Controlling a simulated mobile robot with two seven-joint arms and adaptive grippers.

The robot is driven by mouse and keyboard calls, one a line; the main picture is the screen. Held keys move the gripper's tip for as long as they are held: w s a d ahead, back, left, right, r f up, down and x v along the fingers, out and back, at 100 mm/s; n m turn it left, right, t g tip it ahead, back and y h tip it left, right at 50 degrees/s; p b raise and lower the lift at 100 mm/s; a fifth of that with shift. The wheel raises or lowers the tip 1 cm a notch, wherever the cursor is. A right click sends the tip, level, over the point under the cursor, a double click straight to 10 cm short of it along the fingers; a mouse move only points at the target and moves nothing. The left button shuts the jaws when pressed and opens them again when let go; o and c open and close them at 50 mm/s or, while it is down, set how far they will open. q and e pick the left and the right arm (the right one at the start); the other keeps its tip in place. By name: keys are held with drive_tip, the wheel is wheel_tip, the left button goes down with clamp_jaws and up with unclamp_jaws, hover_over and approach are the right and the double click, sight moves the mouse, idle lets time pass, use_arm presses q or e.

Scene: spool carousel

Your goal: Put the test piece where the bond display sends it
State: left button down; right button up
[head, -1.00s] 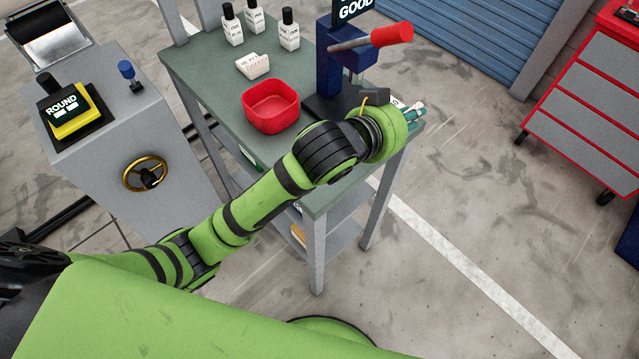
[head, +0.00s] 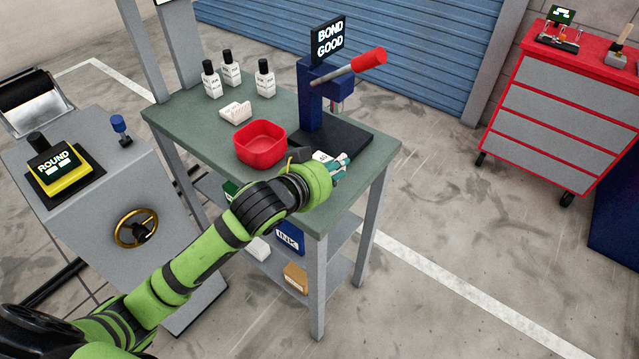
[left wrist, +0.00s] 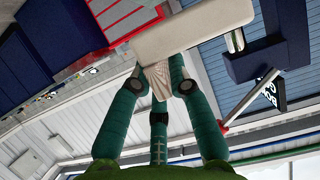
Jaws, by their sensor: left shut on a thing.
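The bond display (head: 329,40) above the blue press (head: 318,95) reads "BOND GOOD". My left gripper (head: 340,168) is in front of the press's dark base, over the table's near right part. Its teal fingers (left wrist: 158,85) are shut on a pale piece, which I take as the test piece (left wrist: 180,32); it spans the top of the left wrist view. In the head view a white lettered part of it (head: 322,156) shows by the fingers, the rest hidden by my wrist. A red bin (head: 260,144) stands left of the press. My right gripper is not in view.
The green table (head: 190,115) also holds several white bottles (head: 265,78) and a white lettered block (head: 236,112). Shelves below hold boxes (head: 290,238). A grey console with a "ROUND" panel (head: 55,160) stands left. A red tool cabinet (head: 560,110) stands right.

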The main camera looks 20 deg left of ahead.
use_arm(q)
drive_tip(key=a, duration=0.1)
drive_tip(key=a+f, duration=0.1)
drive_tip(key=a, duration=0.1)
drive_tip(key=shift+s+f, duration=0.25)
drive_tip(key=shift+f, duration=0.15)
drive_tip(key=shift+f+p, duration=0.35)
drive_tip(key=shift+f, duration=1.65)
drive_tip(key=shift+f, duration=0.1)
drive_tip(key=c, duration=1.2)
unclamp_jaws()
drive_tip(key=shift+b+v, duration=0.65)
drive_tip(key=shift+v, duration=5.4)
